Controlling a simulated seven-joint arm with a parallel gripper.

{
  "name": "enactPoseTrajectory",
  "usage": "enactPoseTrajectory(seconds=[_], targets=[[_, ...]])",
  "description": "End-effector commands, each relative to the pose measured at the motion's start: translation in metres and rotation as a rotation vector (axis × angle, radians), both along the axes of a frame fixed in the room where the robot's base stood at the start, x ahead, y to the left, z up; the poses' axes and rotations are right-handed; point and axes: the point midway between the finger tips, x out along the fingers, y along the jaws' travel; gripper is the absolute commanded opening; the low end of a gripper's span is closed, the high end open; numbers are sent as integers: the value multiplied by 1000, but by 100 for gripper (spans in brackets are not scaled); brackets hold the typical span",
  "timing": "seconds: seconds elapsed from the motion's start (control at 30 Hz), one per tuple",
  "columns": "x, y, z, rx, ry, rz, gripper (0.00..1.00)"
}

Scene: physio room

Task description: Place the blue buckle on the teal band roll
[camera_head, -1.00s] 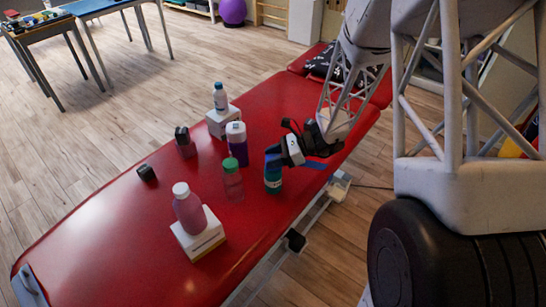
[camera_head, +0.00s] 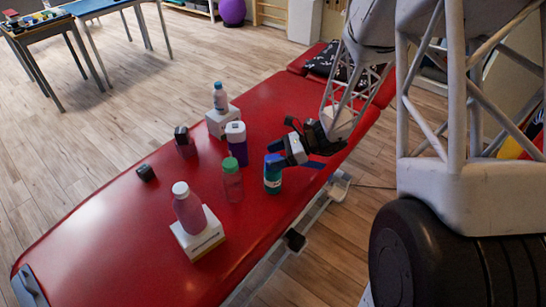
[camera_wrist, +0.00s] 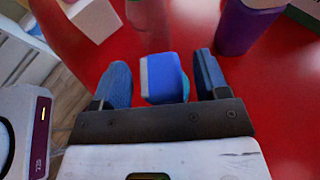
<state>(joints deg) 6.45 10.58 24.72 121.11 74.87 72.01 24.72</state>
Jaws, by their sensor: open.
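The teal band roll (camera_head: 272,183) stands upright near the right edge of the red table, with blue at its top. In the wrist view, the blue buckle (camera_wrist: 167,77) has a pale grey left side and lies between my two blue fingers, with a gap on each side. A sliver of the teal roll (camera_wrist: 187,86) shows behind and under the buckle, which appears to rest on it. My gripper (camera_wrist: 162,68) is open around the buckle, close above the roll. It also shows in the head view (camera_head: 292,158). The contact between buckle and roll is mostly hidden.
A green-capped bottle (camera_head: 232,182) and a purple bottle with a white lid (camera_head: 237,150) stand close left of the roll. A pink bottle (camera_head: 188,210) stands on a white box (camera_head: 198,237). The table's front left is clear.

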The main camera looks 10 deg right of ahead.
Motion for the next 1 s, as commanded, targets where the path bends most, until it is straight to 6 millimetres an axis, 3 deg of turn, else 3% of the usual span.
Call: enactPoseTrajectory(seconds=[0.7,1.0], targets=[[0,-83,34,0,-1,-2,68],[0,-100,42,0,-1,-1,68]])
